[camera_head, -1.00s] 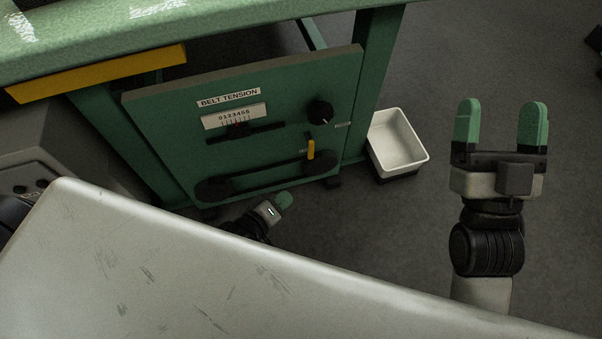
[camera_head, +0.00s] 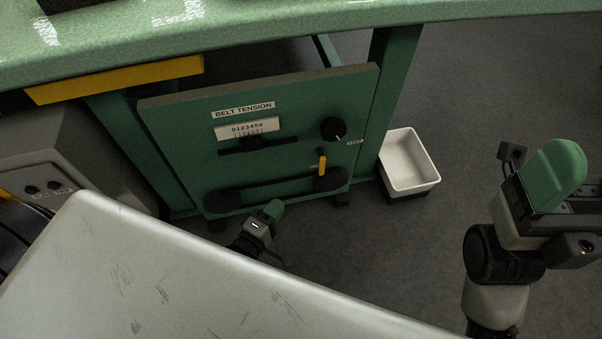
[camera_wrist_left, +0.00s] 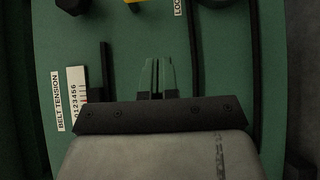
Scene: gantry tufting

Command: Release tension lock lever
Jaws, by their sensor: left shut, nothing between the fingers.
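The tension lock lever (camera_head: 322,163) has a yellow handle, roughly upright, on the lower right of the green BELT TENSION panel (camera_head: 180,140). Part of its yellow shows at the top edge of the left wrist view (camera_wrist_left: 135,2), beside the LOCK label (camera_wrist_left: 179,8). My left gripper (camera_head: 273,208) is in front of the panel's lower part, below and left of the lever and apart from it. In the left wrist view its two fingers (camera_wrist_left: 157,77) are together and empty. My right gripper (camera_head: 556,178) is at the right, away from the panel; only one green finger shows clearly.
A white bin (camera_head: 408,162) stands right of the panel. A pale scratched surface (camera_head: 190,275) fills the near left. Grey floor is open between bin and right arm.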

